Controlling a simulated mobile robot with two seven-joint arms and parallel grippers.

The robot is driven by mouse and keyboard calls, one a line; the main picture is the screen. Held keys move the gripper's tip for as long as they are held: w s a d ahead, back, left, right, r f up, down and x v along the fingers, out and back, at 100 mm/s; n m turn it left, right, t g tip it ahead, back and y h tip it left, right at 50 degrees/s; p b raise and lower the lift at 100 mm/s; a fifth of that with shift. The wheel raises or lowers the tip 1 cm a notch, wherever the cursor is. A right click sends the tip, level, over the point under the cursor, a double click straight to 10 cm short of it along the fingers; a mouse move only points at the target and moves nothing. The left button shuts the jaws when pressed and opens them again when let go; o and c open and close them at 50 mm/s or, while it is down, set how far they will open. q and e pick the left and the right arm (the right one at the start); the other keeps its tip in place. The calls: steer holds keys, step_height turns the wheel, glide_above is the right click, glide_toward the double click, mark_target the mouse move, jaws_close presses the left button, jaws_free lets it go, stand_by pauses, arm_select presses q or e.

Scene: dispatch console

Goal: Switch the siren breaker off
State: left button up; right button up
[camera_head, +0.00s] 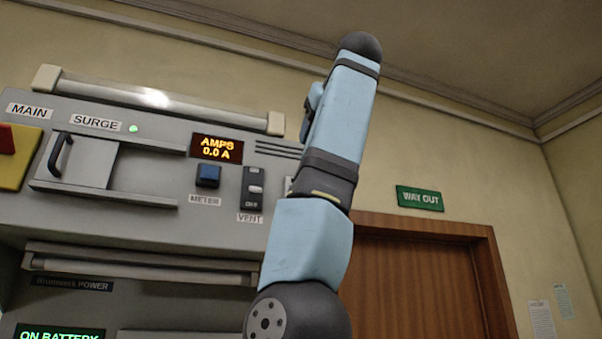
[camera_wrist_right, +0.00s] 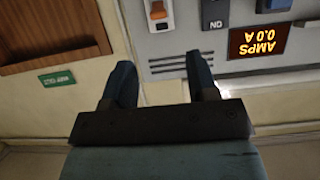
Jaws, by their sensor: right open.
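An orange switch (camera_wrist_right: 158,10) on a pale plate sits at the top of the right wrist view, on the grey console face. No siren label is readable, so I cannot tell if it is the siren breaker. In the head view, a pale switch plate (camera_head: 289,186) right of the VENT switch is mostly hidden behind my right arm. My right gripper (camera_wrist_right: 160,65) is open and empty, its two fingers apart below the orange switch in the wrist picture. My right gripper's fingers cannot be made out in the head view. My left gripper is not in view.
The VENT switch (camera_head: 252,190), blue METER button (camera_head: 208,175) and AMPS display (camera_head: 216,148) reading 0.0 A are left of my arm. A SURGE sliding cover with handle (camera_head: 60,155) and red MAIN control (camera_head: 6,139) are farther left. A bar (camera_head: 155,98) runs along the console top.

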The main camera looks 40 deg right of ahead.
steer(key=p+x, duration=0.6)
steer(key=x, duration=0.6)
steer(key=shift+w+d, duration=0.2)
steer(key=shift+w+f, duration=0.1)
steer(key=shift+s+a, duration=0.1)
steer(key=shift+s, duration=0.15)
steer(key=c, duration=0.9)
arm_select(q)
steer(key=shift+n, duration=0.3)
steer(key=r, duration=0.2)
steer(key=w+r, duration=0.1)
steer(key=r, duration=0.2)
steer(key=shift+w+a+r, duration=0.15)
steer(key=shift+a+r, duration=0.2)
